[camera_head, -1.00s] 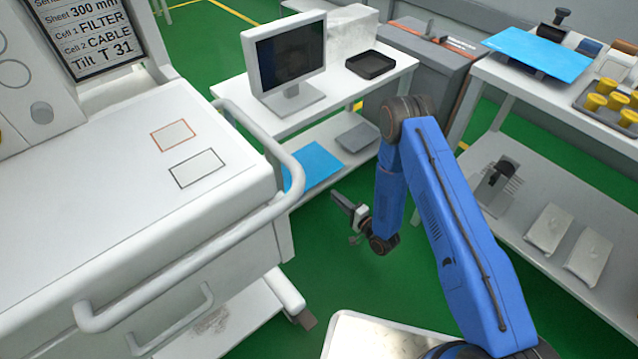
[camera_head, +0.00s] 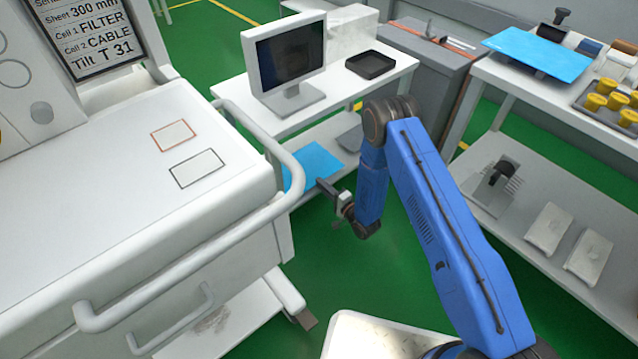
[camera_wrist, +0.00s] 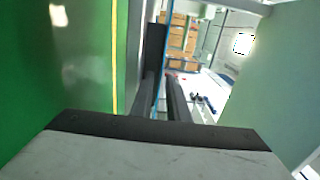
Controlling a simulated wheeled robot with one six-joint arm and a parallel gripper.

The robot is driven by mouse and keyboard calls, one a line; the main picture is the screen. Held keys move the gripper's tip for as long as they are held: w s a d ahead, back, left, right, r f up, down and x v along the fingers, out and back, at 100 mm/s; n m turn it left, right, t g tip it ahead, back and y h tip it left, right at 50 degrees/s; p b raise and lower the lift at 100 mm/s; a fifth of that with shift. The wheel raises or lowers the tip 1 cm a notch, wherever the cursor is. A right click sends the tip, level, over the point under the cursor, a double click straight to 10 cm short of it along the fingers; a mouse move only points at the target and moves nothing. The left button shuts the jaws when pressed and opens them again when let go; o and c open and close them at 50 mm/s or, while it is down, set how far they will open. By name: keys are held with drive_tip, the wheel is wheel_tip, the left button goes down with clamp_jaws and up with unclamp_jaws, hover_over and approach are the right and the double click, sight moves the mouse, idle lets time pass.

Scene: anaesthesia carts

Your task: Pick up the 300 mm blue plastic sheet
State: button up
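A flat blue plastic sheet (camera_head: 316,160) lies on the lower shelf of the white middle table, partly hidden by the cart at left. A second blue sheet (camera_head: 538,53) lies on top of the right table. I cannot read either sheet's size. My gripper (camera_head: 323,185) is at the front edge of the lower-shelf sheet. In the wrist view, my gripper (camera_wrist: 163,98) has its two dark fingers apart, and the sheet (camera_wrist: 168,35) shows edge-on as a thin blue line running between them. Contact with the fingers cannot be made out.
The cart's display (camera_head: 92,35) reads "Sheet 300 mm". The cart's rail (camera_head: 225,240) stands left of my arm. The middle table's top (camera_head: 335,92) is above the gripper, carrying a monitor (camera_head: 287,65) and a black tray (camera_head: 371,64). Green floor is clear in front.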

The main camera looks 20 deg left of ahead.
drive_tip(key=shift+w+a, duration=0.25)
drive_tip(key=shift+a, duration=0.15)
drive_tip(key=shift+c, duration=0.4)
clamp_jaws()
drive_tip(key=shift+r, duration=0.1)
drive_tip(key=shift+r, duration=0.95)
